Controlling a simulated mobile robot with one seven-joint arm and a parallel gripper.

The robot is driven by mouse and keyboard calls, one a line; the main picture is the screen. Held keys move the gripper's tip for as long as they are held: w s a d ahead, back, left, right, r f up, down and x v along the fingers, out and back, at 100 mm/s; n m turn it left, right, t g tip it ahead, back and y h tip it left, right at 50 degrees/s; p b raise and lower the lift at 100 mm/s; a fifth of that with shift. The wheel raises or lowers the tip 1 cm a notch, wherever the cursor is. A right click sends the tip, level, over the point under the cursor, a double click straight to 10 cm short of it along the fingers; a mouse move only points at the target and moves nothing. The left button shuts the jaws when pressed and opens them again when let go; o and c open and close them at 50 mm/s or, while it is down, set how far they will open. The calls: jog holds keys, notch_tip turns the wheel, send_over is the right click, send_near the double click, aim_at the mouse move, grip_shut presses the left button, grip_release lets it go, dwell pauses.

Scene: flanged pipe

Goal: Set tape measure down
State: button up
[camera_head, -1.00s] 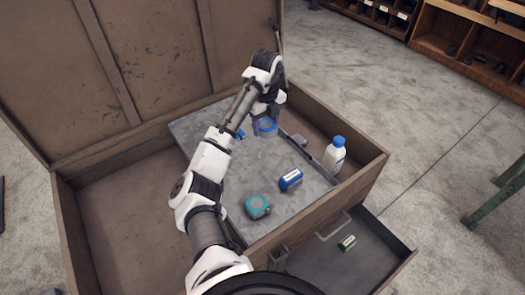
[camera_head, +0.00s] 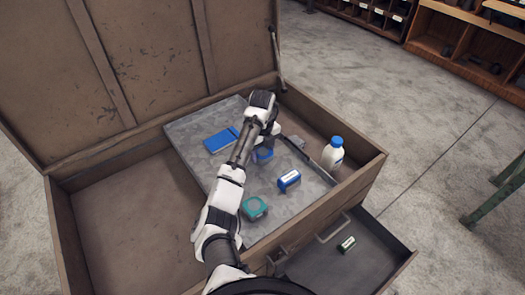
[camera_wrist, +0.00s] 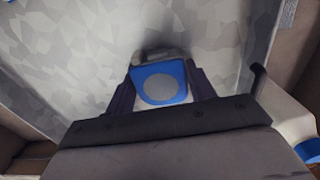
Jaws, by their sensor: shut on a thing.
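My gripper (camera_wrist: 161,88) is shut on a blue tape measure with a round grey face (camera_wrist: 165,89). In the head view the blue tape measure (camera_head: 264,154) is partly hidden by my gripper and arm, above the middle of the grey panel (camera_head: 185,140) in the wooden chest. In the wrist view a dark shadow lies on the panel just beyond it; I cannot tell whether it touches the panel. A second, teal tape measure (camera_head: 254,208) lies near the panel's front edge.
A blue and white box (camera_head: 289,180) lies close in front of my gripper. A blue notebook (camera_head: 221,140) lies to the left. A white bottle with a blue cap (camera_head: 332,156) stands right of the panel.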

aim_at(263, 151)
jog(key=shift+f, duration=0.2)
jog(key=o, duration=1.2)
jog(key=shift+c, duration=0.2)
jog(key=shift+r, duration=0.15)
notch_tip(263, 151, up, 12)
jog(key=p, duration=0.1)
jog(key=shift+p, duration=0.3)
